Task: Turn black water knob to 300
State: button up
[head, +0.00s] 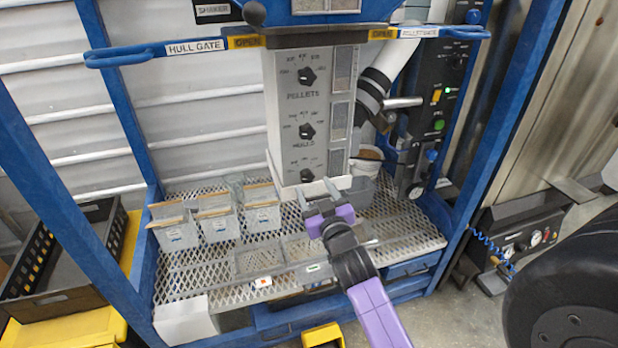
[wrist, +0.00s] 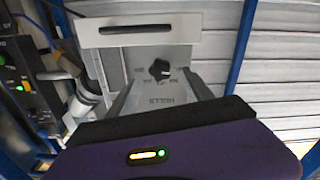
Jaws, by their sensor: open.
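The grey control column (head: 280,110) carries black knobs one above another. My gripper (head: 318,191) is open, with pale fingertips by the column's lower end, below the lowest knob. I cannot tell whether it touches the column.
Blue frame posts (head: 72,190) and a blue handle bar (head: 160,50) enclose the column. Clear bins (head: 175,235) stand on the mesh shelf (head: 415,225) at left. A pipe (head: 385,75) and black switch panel (head: 440,90) are at right.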

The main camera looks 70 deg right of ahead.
aim_at(309, 178)
jog(key=shift+p+x, duration=0.45)
jog(key=shift+x, duration=1.85)
grip_shut()
jog(key=shift+f+m+b, duration=0.1)
jog(key=shift+m+b, duration=0.3)
jog(key=shift+b, duration=0.05)
jog(key=m+b, duration=0.2)
jog(key=shift+f+m, duration=0.1)
jog(key=shift+m, duration=0.2)
jog(key=shift+m+b, duration=1.65)
jog(key=shift+m, duration=0.55)
